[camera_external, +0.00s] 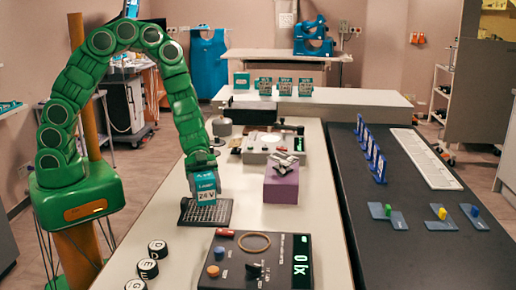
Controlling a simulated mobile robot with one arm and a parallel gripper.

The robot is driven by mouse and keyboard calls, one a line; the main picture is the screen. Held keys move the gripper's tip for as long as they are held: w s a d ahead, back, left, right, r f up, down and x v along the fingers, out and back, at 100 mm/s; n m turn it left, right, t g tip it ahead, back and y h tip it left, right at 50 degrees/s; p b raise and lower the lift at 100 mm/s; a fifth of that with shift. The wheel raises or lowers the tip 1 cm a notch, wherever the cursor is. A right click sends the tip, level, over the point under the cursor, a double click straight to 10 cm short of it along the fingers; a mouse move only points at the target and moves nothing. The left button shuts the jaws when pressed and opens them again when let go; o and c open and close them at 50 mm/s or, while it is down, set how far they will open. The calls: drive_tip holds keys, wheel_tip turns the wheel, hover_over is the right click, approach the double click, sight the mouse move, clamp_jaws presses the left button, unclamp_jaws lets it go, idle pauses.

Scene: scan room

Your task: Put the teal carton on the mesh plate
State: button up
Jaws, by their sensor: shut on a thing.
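The teal carton (204,183), with a white label band reading 24 V, hangs upright from the end of my green arm. My gripper (199,160) is shut on the carton's top from above; its fingers are hardly visible. The dark mesh plate (218,213) lies flat on the white table (314,213). The carton's lower end is over the plate and hides part of it. I cannot tell whether the carton's base touches the plate.
A dark console (226,269) with knobs and a green display stands in front. Right of the plate is a purple block (281,185) with a metal piece on top. Round lettered caps (158,249) stand front left. Similar teal cartons (284,86) line the back shelf.

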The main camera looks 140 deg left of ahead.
sight(207, 200)
drive_tip(key=shift+f, duration=1.5)
drive_tip(key=o, duration=1)
drive_tip(key=shift+f, duration=0.15)
drive_tip(key=shift+o, duration=0.2)
drive_tip(key=shift+r, duration=0.2)
drive_tip(key=v, duration=1.2)
drive_tip(key=shift+f, duration=0.1)
drive_tip(key=shift+w+a, duration=0.1)
